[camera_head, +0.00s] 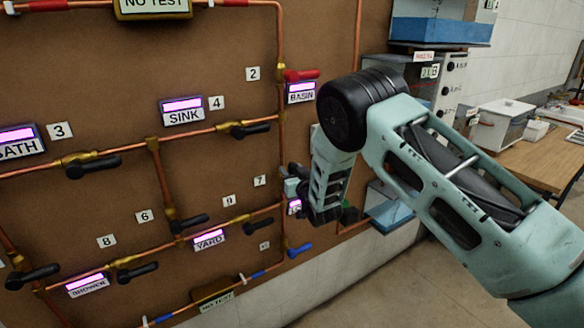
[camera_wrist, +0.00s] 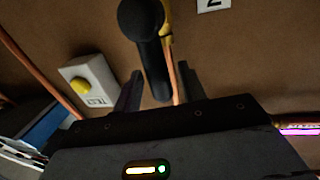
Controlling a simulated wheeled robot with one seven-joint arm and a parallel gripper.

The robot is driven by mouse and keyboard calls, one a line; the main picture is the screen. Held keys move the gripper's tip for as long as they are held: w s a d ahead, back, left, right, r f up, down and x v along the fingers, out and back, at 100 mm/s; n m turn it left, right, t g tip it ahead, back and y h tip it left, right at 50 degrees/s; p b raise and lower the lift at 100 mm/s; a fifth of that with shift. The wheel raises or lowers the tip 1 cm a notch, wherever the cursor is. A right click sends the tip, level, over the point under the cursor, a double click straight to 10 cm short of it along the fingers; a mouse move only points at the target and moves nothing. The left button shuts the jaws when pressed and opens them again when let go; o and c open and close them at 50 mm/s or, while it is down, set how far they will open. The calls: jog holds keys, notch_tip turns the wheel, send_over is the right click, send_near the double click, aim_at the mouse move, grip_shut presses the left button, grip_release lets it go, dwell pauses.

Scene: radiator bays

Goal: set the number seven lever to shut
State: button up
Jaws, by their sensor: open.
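The number 7 tag (camera_head: 260,181) is on the brown board, just left of my gripper (camera_head: 300,188) in the head view. The lever beside that tag is hidden there behind my gripper and arm. In the wrist view a black lever handle (camera_wrist: 148,45) hangs from a brass fitting (camera_wrist: 167,22) on a copper pipe. My gripper also shows there (camera_wrist: 158,90), open, with its two dark fingers apart and the handle's lower end appearing between them. A white tag (camera_wrist: 212,4), cut off at the top edge, is beside this lever; its number is not certain.
Other black levers, such as the one by tag 4 (camera_head: 250,129), and a red lever (camera_head: 301,75) are on nearby pipes. A blue lever (camera_head: 300,250) is below my gripper. A white box with a yellow button (camera_wrist: 92,80) is left of the fingers.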

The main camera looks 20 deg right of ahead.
jog(key=shift+w, duration=0.2)
grip_shut()
